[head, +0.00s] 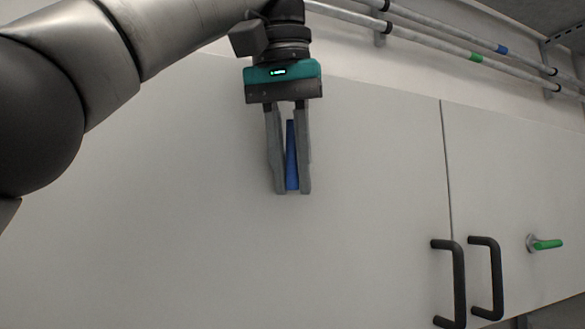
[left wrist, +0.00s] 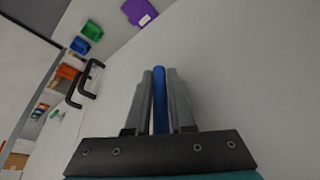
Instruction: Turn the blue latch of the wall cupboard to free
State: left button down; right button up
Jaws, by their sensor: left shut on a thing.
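The blue latch (head: 291,158) is on the pale front of the wall cupboard (head: 180,230), left of the door seam. It points up and down in the head view. My left gripper (head: 291,190) comes from above and is shut on the latch, with one finger on each side of it. In the left wrist view the blue latch (left wrist: 160,98) lies between the two grey fingers (left wrist: 160,75). The latch's pivot is hidden or not clear. My right gripper is not in view.
Two black handles (head: 455,285) (head: 487,277) flank the door seam at the lower right. A green latch (head: 546,244) lies level on the right door. Pipes (head: 430,38) run along the wall above. The left wrist view shows coloured bins (left wrist: 92,31) and a purple thing (left wrist: 139,12).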

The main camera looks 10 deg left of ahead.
pick_arm(q)
jog(key=shift+r, duration=0.15)
dwell(0.4)
jog(key=c, duration=1.1)
grip_release()
jog(key=shift+s, duration=0.1)
